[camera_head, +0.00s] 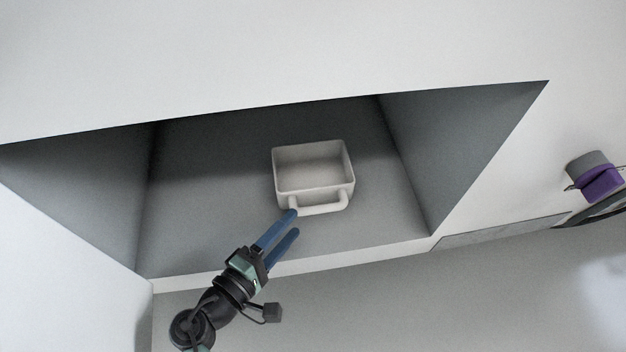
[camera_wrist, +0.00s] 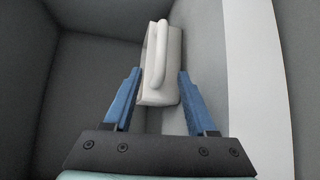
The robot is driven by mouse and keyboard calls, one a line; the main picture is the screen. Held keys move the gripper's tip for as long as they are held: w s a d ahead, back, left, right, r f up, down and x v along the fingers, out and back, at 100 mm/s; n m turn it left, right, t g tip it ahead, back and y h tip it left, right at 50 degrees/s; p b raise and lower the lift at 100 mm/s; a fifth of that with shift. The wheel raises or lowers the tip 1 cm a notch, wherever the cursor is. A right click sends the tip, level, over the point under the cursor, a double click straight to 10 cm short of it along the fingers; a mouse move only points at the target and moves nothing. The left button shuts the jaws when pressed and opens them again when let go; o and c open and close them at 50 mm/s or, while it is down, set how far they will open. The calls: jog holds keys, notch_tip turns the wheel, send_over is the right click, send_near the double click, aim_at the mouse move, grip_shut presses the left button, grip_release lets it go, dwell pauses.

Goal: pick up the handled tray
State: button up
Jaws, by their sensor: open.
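The handled tray (camera_head: 314,172) is a pale, open box with a bar handle (camera_head: 322,208) on its near side. It sits on the grey floor of a recessed compartment. My gripper (camera_head: 294,222) reaches in over the compartment's front edge, its blue fingertips close to the left end of the handle. In the wrist view the tray (camera_wrist: 172,92) shows ahead with its handle (camera_wrist: 161,55), between and beyond the open fingers of my gripper (camera_wrist: 158,75). Nothing is between the fingers that I can see held; whether a finger touches the handle I cannot tell.
The compartment has grey side walls (camera_head: 455,140) and a pale front lip (camera_head: 350,255). Its floor (camera_head: 210,200) is clear left of the tray. A purple and grey object (camera_head: 600,180) is outside at the right, beside a flat panel (camera_head: 500,232).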

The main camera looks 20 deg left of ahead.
aim_at(309, 214)
jog(key=shift+x, duration=0.85)
jog(key=x, duration=0.2)
jog(key=d+b+x, duration=0.1)
jog(key=x, duration=0.1)
jog(key=shift+b, duration=0.3)
jog(key=shift+w+d, duration=0.1)
jog(key=shift+w, duration=0.45)
grip_shut()
